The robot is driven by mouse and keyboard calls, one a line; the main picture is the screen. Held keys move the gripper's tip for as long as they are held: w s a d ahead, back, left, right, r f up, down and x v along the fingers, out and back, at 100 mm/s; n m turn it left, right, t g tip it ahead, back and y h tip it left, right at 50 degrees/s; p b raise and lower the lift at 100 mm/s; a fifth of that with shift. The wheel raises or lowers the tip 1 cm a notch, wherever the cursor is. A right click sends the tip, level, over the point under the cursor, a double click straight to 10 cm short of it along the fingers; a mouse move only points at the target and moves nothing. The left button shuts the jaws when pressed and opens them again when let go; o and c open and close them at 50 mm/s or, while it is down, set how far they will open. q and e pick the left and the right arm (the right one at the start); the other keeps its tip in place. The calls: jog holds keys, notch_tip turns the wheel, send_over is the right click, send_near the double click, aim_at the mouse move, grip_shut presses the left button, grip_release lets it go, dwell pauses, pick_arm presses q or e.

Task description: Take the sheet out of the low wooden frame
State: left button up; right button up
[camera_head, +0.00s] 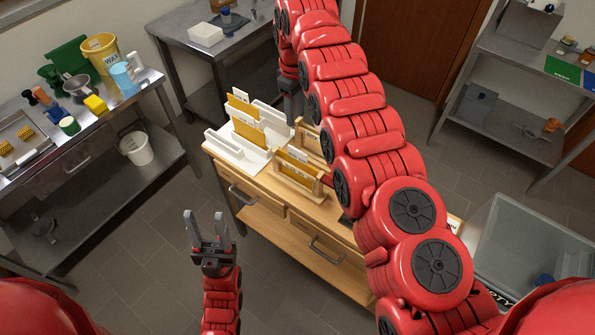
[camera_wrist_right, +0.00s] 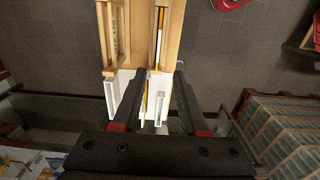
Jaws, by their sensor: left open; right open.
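The low wooden frame (camera_head: 315,187) stands near the front of the wooden desk and holds a yellow sheet (camera_head: 296,168) with pale tabs, upright. My right gripper (camera_head: 291,110) is open above the back of the desk, beside the white rack; its arm crosses over the desk and hides part of it. In the right wrist view, the open fingers (camera_wrist_right: 159,74) have the white rack and a thin yellow edge below and between them, apparently ungripped. Wooden frames show beyond the fingertips there. My left gripper (camera_head: 209,228) is open and empty over the floor, left of the desk.
A cluttered steel bench (camera_head: 104,117) is at the left, a clear bin (camera_head: 520,235) at the right. Floor around my left gripper is free.

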jog(key=b, duration=0.9)
send_over(298, 151)
notch_tip(298, 151, down, 10)
jog(key=shift+w+a+f, duration=0.25)
jog(key=shift+a, duration=0.1)
jog(key=shift+f+p, duration=0.1)
jog(key=shift+p, duration=0.35)
jog(key=shift+d+f+p, duration=0.1)
jog(key=shift+f+p, duration=0.05)
jog(key=shift+p, duration=0.15)
jog(key=f+p, duration=0.2)
jog(key=f, duration=0.1)
jog(key=shift+s+d+f, duration=0.1)
jog(key=shift+d+f, duration=0.1)
jog(key=shift+f, duration=0.6)
grip_shut()
